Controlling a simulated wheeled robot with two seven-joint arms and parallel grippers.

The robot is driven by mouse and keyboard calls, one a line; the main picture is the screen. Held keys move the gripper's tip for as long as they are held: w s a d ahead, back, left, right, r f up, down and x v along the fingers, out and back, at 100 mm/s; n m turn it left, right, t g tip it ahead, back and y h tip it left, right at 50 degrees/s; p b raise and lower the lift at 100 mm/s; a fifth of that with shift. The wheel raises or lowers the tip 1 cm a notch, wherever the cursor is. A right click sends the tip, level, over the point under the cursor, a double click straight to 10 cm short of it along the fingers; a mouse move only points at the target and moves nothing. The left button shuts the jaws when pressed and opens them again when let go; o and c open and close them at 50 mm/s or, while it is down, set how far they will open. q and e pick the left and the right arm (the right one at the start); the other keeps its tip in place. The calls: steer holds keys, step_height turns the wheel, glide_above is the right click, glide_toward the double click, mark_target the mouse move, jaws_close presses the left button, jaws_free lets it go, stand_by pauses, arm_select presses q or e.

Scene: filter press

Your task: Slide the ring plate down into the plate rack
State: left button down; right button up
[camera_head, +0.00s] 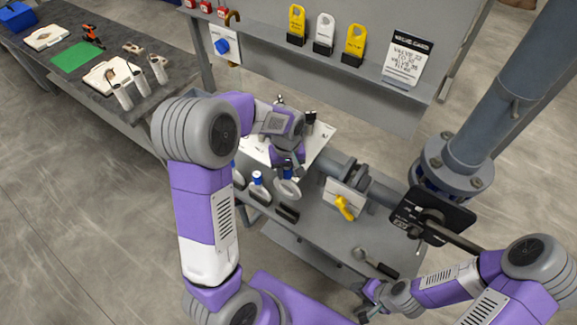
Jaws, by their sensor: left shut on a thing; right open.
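My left gripper (286,172) is over the grey bench and is shut on a pale rounded plate, the ring plate (289,189), which hangs below the fingers. The grip itself is partly hidden by my own wrist. Just below the plate in the picture is a dark slotted holder, which looks like the plate rack (287,213). I cannot tell whether the plate touches it. Another pale plate with a blue top (257,184) stands to the left. My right gripper (369,298) is open and empty at the bench's front edge, lower right.
A valve with a yellow handle (345,207) sits on the pipe to the right of the plate. A round-headed tool (374,262) lies on the bench near my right gripper. A dark device (432,215) stands at the right. A back shelf holds yellow and white tags (325,31).

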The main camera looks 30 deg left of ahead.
mark_target(288, 183)
arm_select(q)
step_height(288, 183, down, 2)
steer(key=shift+w+f+b, duration=0.1)
steer(key=shift+b, duration=0.55)
steer(key=shift+f+b, duration=4.95)
steer(key=shift+f, duration=1.6)
steer(key=c, duration=0.7)
jaws_free()
step_height(288, 183, up, 8)
steer(key=shift+f+p, duration=0.2)
steer(key=shift+p, duration=0.2)
